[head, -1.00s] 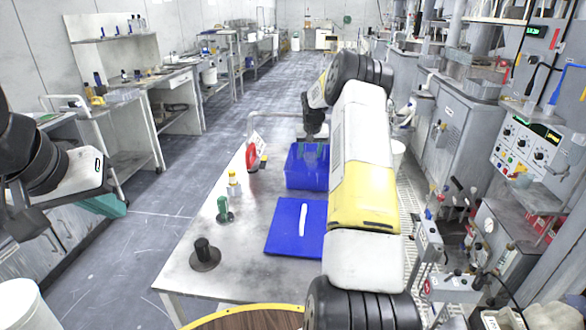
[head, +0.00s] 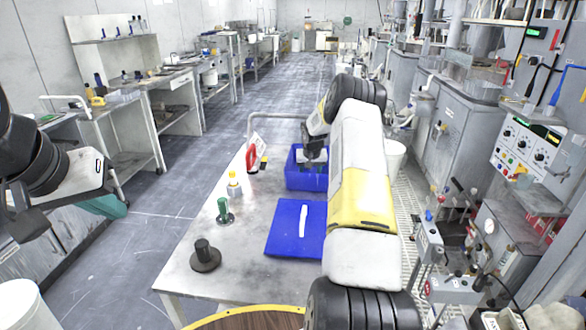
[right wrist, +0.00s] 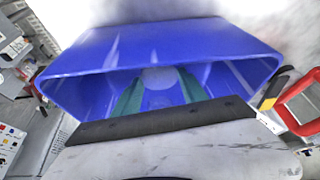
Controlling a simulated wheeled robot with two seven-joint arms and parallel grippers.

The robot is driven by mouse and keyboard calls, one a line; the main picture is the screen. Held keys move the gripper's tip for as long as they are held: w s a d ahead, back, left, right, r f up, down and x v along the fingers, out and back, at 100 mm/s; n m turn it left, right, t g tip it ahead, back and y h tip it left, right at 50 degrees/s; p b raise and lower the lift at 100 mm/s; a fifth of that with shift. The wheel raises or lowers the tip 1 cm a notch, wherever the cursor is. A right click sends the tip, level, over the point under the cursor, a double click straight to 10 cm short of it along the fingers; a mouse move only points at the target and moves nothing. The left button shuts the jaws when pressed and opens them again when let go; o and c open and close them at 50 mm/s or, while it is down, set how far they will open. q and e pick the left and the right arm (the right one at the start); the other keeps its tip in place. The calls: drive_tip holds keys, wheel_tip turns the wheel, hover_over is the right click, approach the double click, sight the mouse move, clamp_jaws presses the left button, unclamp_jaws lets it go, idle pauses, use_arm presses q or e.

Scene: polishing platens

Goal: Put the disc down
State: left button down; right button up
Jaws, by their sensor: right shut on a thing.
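My right gripper (head: 313,168) points down into the blue bin (head: 296,181) at the far end of the table. In the right wrist view, its two green fingers (right wrist: 160,95) reach inside the bin (right wrist: 215,45). A pale round disc (right wrist: 158,77) shows between the fingertips, and the gripper is shut on it. I cannot tell if the disc touches the bin floor. In the head view the disc is hidden. My left gripper (head: 112,207) is at the left edge, away from the table, with its teal fingers partly seen; I cannot tell its opening.
A blue mat (head: 282,240) with a white strip (head: 303,220) lies in front of the bin. A dark stand (head: 205,256), a green item (head: 223,212), a yellow-capped bottle (head: 234,185) and a red-handled tool (head: 252,160) stand along the left side of the table.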

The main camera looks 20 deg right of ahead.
drive_tip(key=o, duration=1.5)
drive_tip(key=shift+c, duration=0.2)
drive_tip(key=shift+r, duration=0.15)
drive_tip(key=s+a+r+n, duration=0.1)
drive_tip(key=s+a+r, duration=0.35)
drive_tip(key=r, duration=0.45)
drive_tip(key=s+a+r, duration=0.3)
drive_tip(key=s+r, duration=0.3)
drive_tip(key=r, duration=0.3)
drive_tip(key=s+a+r+n, duration=0.1)
drive_tip(key=s+a+r, duration=0.35)
drive_tip(key=r, duration=0.45)
drive_tip(key=s+a+r+t+y, duration=0.1)
drive_tip(key=s+a+r, duration=0.2)
drive_tip(key=s, duration=0.4)
drive_tip(key=s+a+r+y, duration=0.1)
drive_tip(key=s+a+r, duration=0.15)
drive_tip(key=s, duration=0.45)
drive_tip(key=s+a+f+n, duration=0.1)
drive_tip(key=s+a, duration=0.2)
drive_tip(key=s, duration=0.5)
drive_tip(key=s+a+f+n+y, duration=0.1)
drive_tip(key=s+a, duration=0.2)
drive_tip(key=s, duration=0.6)
drive_tip(key=shift+a+t+y, duration=0.2)
drive_tip(key=shift+t+y, duration=0.1)
drive_tip(key=shift+t, duration=0.1)
